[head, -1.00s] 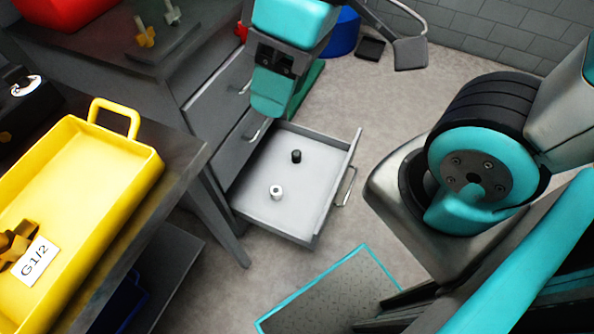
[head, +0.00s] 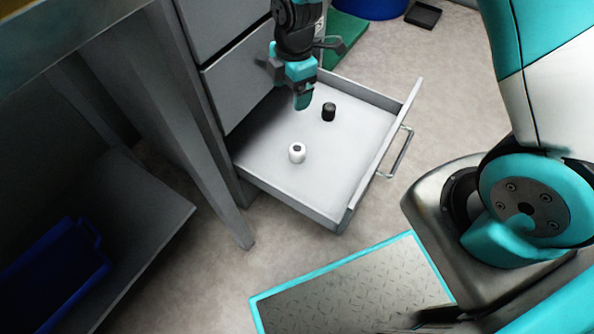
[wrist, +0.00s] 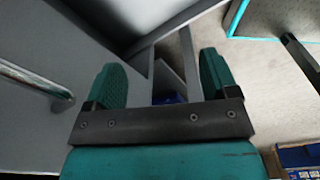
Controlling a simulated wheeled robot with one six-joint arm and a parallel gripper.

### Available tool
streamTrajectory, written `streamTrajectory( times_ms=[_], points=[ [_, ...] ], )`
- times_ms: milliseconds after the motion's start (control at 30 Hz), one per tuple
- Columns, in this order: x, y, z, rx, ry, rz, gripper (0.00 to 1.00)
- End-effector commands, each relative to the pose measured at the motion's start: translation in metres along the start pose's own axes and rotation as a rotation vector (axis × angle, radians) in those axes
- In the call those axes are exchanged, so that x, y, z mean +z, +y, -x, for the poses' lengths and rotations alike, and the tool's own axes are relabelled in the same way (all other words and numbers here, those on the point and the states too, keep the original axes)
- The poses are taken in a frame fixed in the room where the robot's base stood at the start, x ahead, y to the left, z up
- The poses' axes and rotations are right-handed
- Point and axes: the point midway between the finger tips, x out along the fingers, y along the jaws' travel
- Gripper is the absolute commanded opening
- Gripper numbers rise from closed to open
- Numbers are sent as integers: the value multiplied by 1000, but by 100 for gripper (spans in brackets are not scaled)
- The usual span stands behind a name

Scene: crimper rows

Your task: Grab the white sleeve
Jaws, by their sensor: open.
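The white sleeve (head: 297,153) stands in the open grey drawer (head: 265,157) in the head view, toward the drawer's near part. It is a short white cylinder with a dark hole in its top. My gripper (head: 302,100) is above the drawer, behind the sleeve and apart from it, near the black sleeve. In the wrist view my gripper (wrist: 165,85) is open, its two teal fingers spread with nothing between them. The white sleeve does not show in the wrist view.
A black sleeve (head: 328,112) stands behind and right of the white one. The drawer front with its handle (head: 396,153) is on the right. A table leg (head: 205,130) and a lower shelf with a blue bin (head: 55,275) are at left.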

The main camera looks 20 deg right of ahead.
Motion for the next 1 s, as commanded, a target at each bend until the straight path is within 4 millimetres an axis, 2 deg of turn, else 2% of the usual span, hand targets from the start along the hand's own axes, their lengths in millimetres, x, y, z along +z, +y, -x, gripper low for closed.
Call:
streamTrajectory(
  times_ms=[33,100,200,367,700,800,1000],
  points=[
    [7,3,-48,-10,-16,56,80],
    [14,6,-77,-17,-36,128,80],
    [21,9,-103,-23,-55,197,80],
    [26,10,-127,-28,-65,238,80],
    [31,8,-202,-29,-64,238,80],
    [32,8,-220,-28,-64,238,80],
    [33,8,-234,-26,-64,238,80]
  ],
)
